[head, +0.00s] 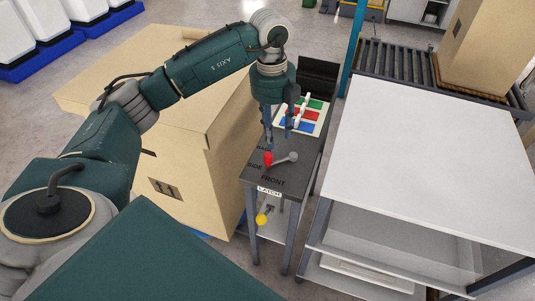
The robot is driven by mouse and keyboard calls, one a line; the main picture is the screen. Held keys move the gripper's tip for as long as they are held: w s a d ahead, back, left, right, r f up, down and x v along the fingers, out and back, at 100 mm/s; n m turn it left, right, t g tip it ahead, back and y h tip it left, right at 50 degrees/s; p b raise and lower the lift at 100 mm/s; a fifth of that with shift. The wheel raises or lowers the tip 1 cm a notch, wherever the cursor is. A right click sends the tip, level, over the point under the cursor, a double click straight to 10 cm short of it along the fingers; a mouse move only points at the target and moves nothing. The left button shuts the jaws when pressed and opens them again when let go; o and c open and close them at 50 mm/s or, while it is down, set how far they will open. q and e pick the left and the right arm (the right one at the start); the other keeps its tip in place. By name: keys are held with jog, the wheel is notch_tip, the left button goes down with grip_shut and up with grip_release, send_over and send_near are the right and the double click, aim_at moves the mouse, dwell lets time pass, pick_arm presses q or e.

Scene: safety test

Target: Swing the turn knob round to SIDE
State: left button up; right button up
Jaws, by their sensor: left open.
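The turn knob (283,158) is on the dark top of a small narrow table (290,175). It has a red tip at its left end and a grey rounded end at its right. The red tip lies close to the word SIDE (254,167), a little up and right of it. The word FRONT is below the knob, and another label behind it is partly hidden. My left gripper (277,138) is open, fingers pointing down, just behind and above the knob. No contact with the knob is clear. My right gripper is not in view.
A panel with green, red and blue blocks (303,116) stands behind the gripper. A LATCH label and a yellow knob (262,218) are at the table's front. A large carton (190,130) stands close left, a white-topped table (430,150) right. A blue post (354,45) rises behind.

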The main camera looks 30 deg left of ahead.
aim_at(268, 153)
pick_arm(q)
jog(key=shift+s+a+y, duration=0.2)
jog(key=shift+a+y, duration=0.2)
jog(key=shift+a, duration=0.65)
notch_tip(268, 153, down, 10)
jog(key=shift+d+f+p, duration=0.1)
jog(key=shift+f+p, duration=0.05)
jog(key=shift+p, duration=0.95)
jog(key=shift+c, duration=0.2)
grip_shut()
